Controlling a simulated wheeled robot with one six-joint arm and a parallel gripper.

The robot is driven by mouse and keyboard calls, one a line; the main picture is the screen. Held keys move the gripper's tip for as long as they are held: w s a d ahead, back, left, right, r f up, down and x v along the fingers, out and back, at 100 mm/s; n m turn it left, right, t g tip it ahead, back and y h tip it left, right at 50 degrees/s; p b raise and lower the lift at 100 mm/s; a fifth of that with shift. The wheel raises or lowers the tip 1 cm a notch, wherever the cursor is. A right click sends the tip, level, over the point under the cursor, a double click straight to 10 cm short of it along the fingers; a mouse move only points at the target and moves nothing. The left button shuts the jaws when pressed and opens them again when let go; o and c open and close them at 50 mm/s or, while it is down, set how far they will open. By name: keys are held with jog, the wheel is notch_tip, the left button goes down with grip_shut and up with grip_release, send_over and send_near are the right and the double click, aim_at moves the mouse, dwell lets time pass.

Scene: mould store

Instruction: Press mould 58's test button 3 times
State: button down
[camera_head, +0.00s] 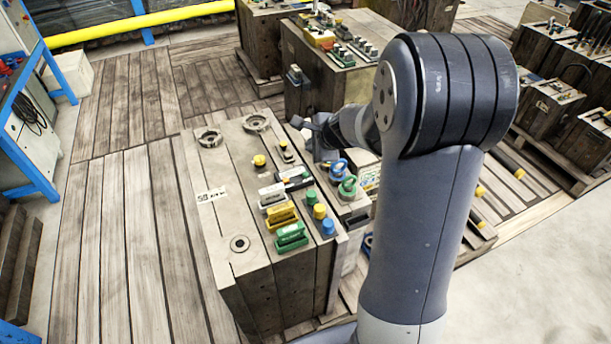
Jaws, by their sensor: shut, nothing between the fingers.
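Mould 58 (224,232) is a large grey-brown block in the middle of the view, with a white label (211,194) on its top at the left. A small yellow round-topped button (259,161) stands on the top near the far end. Yellow, green and blue round pieces (319,211) stand in a row at the right edge. No readable marking shows which is the test button. My gripper (298,121) is shut and empty, beyond and right of the yellow button, apart from it. My arm hides part of the block's right side.
White, yellow and green connectors (282,218) sit on the top between the button and the round pieces. Two blue and green eyebolts (343,178) stand at the right. Another mould (318,80) stands behind. Wooden decking (120,210) at the left is clear.

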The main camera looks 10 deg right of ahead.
aim_at(305, 174)
jog(key=m, duration=0.1)
jog(key=r+m, duration=0.1)
jog(key=m, duration=0.2)
jog(key=shift+w+a+r+t+y, duration=0.2)
jog(key=shift+w+a+t+y, duration=0.1)
jog(key=shift+a, duration=0.1)
jog(key=shift+f, duration=0.1)
notch_tip(305, 174, down, 9)
jog(key=b, duration=0.8)
jog(key=shift+b, duration=0.3)
dwell(1.3)
jog(key=shift+f+b, duration=0.25)
jog(key=shift+b, duration=0.15)
jog(key=shift+f+b, duration=0.45)
jog(key=shift+f, duration=0.05)
dwell(0.5)
jog(key=shift+r, duration=0.15)
jog(key=shift+r+p, duration=0.75)
jog(key=shift+p, duration=0.05)
